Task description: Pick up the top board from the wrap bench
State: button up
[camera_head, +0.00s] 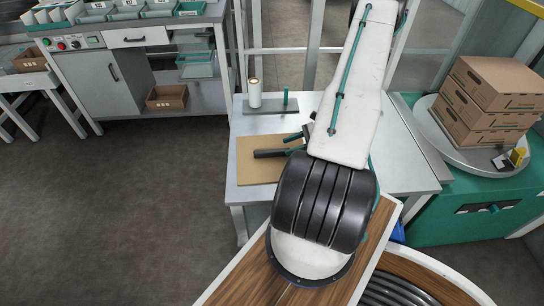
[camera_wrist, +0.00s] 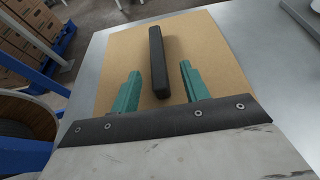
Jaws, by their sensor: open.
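The top board is a tan, flat rectangular board (camera_head: 256,170) lying on the grey wrap bench (camera_head: 255,125). A black bar-shaped handle runs across its upper face. The board also fills the middle of the wrist view (camera_wrist: 207,50), with the black bar (camera_wrist: 157,60) standing up from it. My gripper (camera_wrist: 158,82) is open, its two green fingers on either side of the near end of the bar. I cannot tell whether the fingers touch the board. In the head view my arm covers the right part of the board and most of the gripper. Whether other boards lie beneath is not clear.
A wrap roll (camera_head: 255,93) stands on a dark base at the back of the bench. Cardboard boxes (camera_head: 495,85) sit stacked on a round turntable (camera_head: 455,150) at right. Blue rails (camera_wrist: 30,80) stand left of the bench in the wrist view. The floor at left is clear.

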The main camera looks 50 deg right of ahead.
aim_at(278, 150)
jog(key=x, duration=0.6)
jog(key=shift+a, duration=0.25)
grip_shut()
